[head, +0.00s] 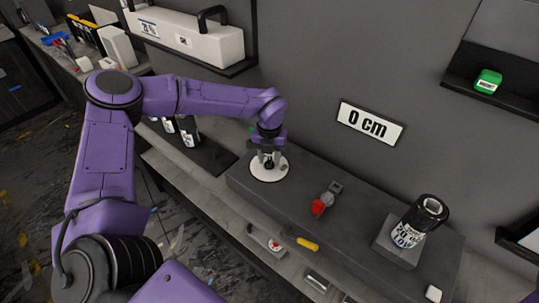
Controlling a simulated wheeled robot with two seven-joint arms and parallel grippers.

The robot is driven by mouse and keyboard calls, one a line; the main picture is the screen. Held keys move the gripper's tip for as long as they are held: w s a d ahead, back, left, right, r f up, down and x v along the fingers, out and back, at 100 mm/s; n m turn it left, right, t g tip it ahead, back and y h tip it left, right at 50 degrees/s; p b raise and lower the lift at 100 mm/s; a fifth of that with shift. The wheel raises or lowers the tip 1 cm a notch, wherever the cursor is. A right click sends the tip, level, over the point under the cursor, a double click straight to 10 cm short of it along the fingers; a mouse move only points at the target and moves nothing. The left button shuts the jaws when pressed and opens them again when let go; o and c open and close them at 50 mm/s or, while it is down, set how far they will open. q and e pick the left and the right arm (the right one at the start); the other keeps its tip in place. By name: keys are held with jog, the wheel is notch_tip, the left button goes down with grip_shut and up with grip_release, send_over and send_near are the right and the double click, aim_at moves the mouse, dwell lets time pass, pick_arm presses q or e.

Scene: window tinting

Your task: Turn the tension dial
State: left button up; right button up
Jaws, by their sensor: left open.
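The dial (257,175) is a round white disc with a dark centre, set on top of the dark grey bench block near its left end. I take it to be the tension dial. My left gripper (268,162) points down over the disc, with its fingers apart at the dark centre knob. The gripper partly hides the knob, and I cannot tell whether the fingers touch it. My right gripper is not in view.
A small red and grey tool (325,200) lies right of the dial. A black and white roll (421,220) stands on a block farther right. A sign (370,124) reading "0 cm" hangs on the wall. A yellow-handled tool (304,243) lies on the lower shelf.

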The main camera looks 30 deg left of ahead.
aim_at(269, 159)
pick_arm(q)
grip_shut()
jog(key=shift+f+n+b, duration=0.2)
jog(key=shift+n+b, duration=1.3)
jog(key=shift+b, duration=0.05)
jog(key=shift+r+n+b, duration=0.15)
jog(key=shift+n+b, duration=1.2)
jog(key=shift+n, duration=0.25)
grip_release()
jog(key=shift+a, duration=0.1)
jog(key=shift+r, duration=0.1)
notch_tip(269, 159, up, 10)
jog(key=b, duration=0.2)
jog(key=shift+r, duration=0.2)
